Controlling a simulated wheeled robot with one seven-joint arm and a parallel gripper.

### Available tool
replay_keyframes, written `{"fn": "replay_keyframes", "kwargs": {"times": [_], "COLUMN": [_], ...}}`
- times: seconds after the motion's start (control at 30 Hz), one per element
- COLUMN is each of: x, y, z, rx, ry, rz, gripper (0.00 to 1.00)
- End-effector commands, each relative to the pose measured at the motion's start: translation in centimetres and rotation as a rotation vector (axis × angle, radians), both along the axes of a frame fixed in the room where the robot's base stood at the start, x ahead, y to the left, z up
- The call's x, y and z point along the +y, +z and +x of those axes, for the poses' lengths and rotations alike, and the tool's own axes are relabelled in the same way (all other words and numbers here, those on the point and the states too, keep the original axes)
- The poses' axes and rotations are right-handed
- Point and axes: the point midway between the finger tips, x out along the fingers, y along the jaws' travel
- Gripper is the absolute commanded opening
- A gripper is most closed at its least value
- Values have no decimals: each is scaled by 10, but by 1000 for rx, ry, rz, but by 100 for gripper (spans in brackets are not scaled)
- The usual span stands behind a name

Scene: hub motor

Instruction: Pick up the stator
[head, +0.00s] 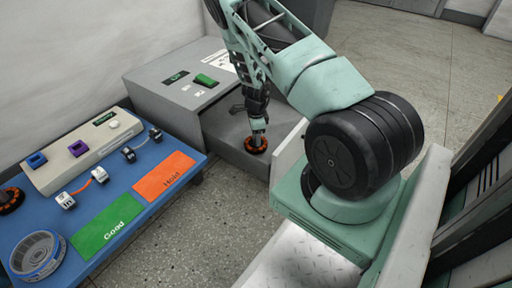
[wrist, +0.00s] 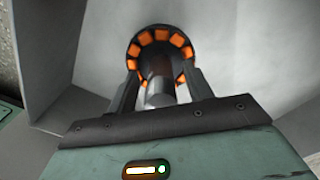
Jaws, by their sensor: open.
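A stator (head: 256,146), a dark ring with orange coil segments, lies on the floor of an open grey drawer. In the wrist view the stator (wrist: 164,40) lies beyond my fingers, and a grey cylinder (wrist: 160,93) shows between them. My gripper (head: 258,127) points down just above the stator in the head view. In the wrist view my gripper (wrist: 159,84) is open, with a finger on each side of the cylinder. I cannot tell whether the fingers touch anything. A second orange-and-dark ring (head: 10,200) sits at the left edge of the blue table.
The drawer (head: 228,143) has grey walls close around my gripper, under a grey cabinet (head: 172,100) with green labels. The blue table (head: 150,210) holds a green Good mat (head: 107,223), an orange Hold mat (head: 163,177), a round grey part (head: 37,256) and small connectors.

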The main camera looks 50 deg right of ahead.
Motion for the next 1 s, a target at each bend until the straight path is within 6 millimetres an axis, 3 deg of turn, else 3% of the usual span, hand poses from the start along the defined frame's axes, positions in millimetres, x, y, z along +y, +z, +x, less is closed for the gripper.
{"fn": "replay_keyframes", "kwargs": {"times": [0.17,0.37,0.77,1.0], "x": [0,0,-1,-1], "y": [1,1,7,39], "z": [0,1,1,2], "rx": [-1,-1,-3,-4], "ry": [0,0,0,-1], "rz": [-1,-1,-1,-2], "gripper": [51,1,0,0]}}
